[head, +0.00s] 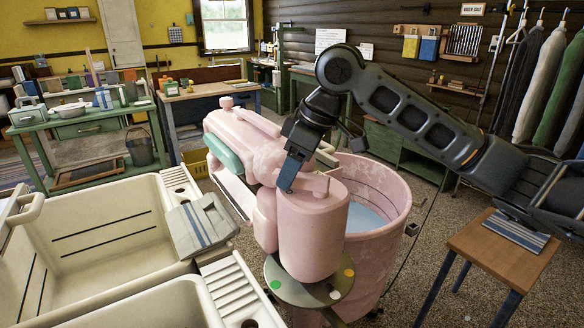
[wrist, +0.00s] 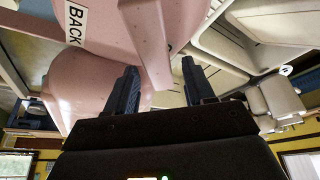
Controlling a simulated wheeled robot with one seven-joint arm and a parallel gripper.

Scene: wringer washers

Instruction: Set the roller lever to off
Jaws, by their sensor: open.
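The pink wringer washer (head: 362,250) stands in the middle of the head view, with its wringer head across the tub top. A pink bar that looks like the roller lever (head: 312,182) lies across the top of the rounded gear housing (head: 312,235). My gripper (head: 287,176) points down at the lever's left end. In the wrist view my gripper (wrist: 161,85) is open, and the pink lever (wrist: 150,45) reaches in between the two fingers. I cannot tell whether either finger touches it. A white "BACK" label (wrist: 75,24) is on the pink housing; no "off" label is readable.
A round plate (head: 305,292) with coloured dots sits under the housing. Cream double sinks (head: 100,235) stand close on the left, with a striped grey cloth (head: 203,225) on the divider. A small wooden table (head: 495,255) is at right. Bluish water (head: 365,217) shows in the tub.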

